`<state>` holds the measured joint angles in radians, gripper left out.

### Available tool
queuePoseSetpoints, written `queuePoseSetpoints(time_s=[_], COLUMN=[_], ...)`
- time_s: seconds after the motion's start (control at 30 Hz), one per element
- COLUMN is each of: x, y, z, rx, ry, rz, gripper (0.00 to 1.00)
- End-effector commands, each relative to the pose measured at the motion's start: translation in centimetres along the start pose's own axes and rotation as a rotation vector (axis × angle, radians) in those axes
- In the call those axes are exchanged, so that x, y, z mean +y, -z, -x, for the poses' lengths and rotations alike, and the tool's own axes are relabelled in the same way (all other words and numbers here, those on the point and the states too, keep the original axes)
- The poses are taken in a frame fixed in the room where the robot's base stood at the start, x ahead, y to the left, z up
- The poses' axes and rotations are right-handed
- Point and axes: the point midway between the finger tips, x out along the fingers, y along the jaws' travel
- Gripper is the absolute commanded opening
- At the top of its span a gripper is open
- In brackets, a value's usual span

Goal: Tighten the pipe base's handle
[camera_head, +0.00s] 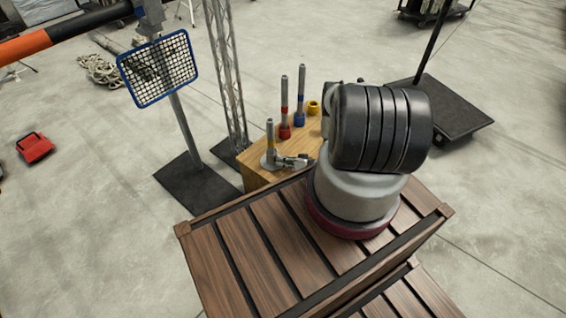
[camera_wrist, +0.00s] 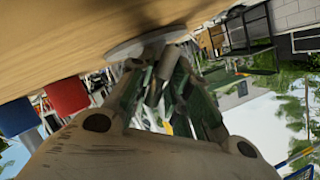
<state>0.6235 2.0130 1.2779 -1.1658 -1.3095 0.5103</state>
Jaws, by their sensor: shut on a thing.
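The pipe base (camera_head: 268,164) is a pale round plate at the near left of the wooden box top. A grey pipe with a yellow band (camera_head: 270,138) stands upright on it. My gripper (camera_head: 298,162) reaches in low from the right, beside this plate. In the wrist view the plate (camera_wrist: 125,50) shows at the top, and my gripper (camera_wrist: 160,85) is at it. Its green fingers close around a small grey piece, the handle (camera_wrist: 168,62). The exact contact is hard to make out. My arm hides part of the box top in the head view.
A red-banded pipe (camera_head: 285,108) and a blue-banded pipe (camera_head: 301,95) stand behind on the wooden box (camera_head: 255,180), near a yellow ring (camera_head: 313,107). A blue-framed mesh panel (camera_head: 158,69) on a stand and a lattice truss (camera_head: 226,75) rise to the left.

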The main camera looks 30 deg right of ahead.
Motion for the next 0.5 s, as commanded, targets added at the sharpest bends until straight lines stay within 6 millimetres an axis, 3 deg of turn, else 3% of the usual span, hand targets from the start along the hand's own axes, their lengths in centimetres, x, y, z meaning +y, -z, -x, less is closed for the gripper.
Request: queuePoseSetpoints(time_s=[0.5], x=[0.05], y=[-0.15], z=[0.04], rx=[0.000], ry=[0.047], rz=[-0.117], gripper=[0.00])
